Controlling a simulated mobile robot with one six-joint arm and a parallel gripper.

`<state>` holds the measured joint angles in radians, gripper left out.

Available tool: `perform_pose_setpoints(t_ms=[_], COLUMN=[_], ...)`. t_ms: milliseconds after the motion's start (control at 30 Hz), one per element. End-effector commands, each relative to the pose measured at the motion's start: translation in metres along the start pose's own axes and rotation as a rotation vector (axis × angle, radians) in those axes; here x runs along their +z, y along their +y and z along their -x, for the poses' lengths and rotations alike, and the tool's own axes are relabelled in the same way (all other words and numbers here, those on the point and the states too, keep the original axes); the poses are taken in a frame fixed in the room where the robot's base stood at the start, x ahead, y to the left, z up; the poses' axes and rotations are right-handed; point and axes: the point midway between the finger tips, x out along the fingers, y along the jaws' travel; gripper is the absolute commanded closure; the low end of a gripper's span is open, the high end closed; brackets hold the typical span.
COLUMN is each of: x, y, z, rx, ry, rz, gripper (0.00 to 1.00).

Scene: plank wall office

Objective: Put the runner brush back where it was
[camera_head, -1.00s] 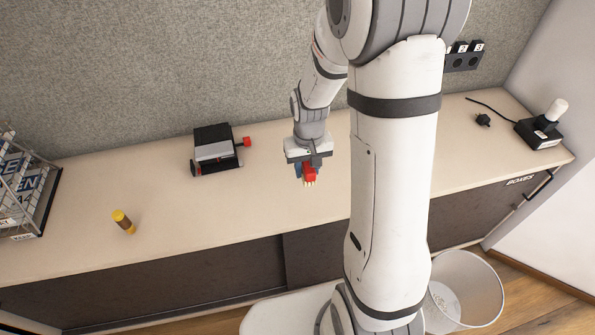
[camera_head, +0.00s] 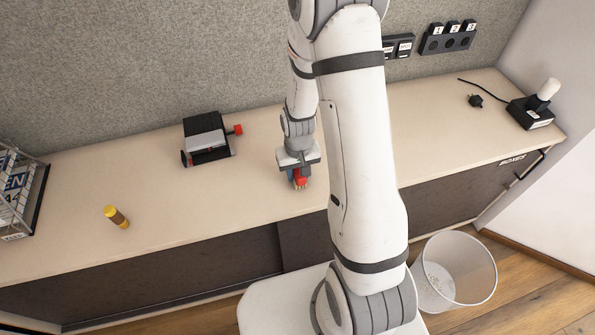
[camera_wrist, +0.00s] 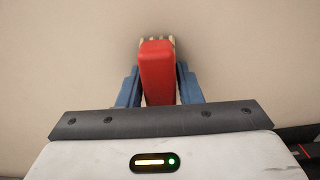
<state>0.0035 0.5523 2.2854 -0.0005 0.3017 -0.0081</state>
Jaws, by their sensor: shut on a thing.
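The runner brush (camera_head: 301,178) has a red body with pale bristles at its far end. My gripper (camera_head: 297,172) is shut on it. In the wrist view the brush (camera_wrist: 157,72) sits between the two blue fingers of my gripper (camera_wrist: 158,88), with its bristles pointing away from the palm. In the head view the brush hangs bristles down, low over or at the beige counter (camera_head: 250,190), towards its front edge. I cannot tell whether the bristles touch the counter.
A black and grey device with a red knob (camera_head: 207,138) stands left of my gripper. At the right are a black plug (camera_head: 475,101) and a black box (camera_head: 530,113). A bin (camera_head: 455,272) stands on the floor.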

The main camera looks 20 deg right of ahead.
Motion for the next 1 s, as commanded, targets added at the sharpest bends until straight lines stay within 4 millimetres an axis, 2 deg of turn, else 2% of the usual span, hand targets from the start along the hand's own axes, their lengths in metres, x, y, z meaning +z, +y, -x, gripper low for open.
perform_pose_setpoints(t_ms=[300,333,567,833,1000], x=[0.000,0.000,0.000,0.000,-0.001], y=[0.001,0.001,0.001,0.001,0.001], z=[-0.005,-0.003,-0.003,-0.002,0.011], rx=[0.000,0.000,0.000,0.000,0.000], ry=[0.000,0.001,0.000,0.000,0.003], rz=[-0.001,-0.002,-0.002,-0.003,-0.003], gripper=[0.93,0.66,0.48,0.46,0.46])
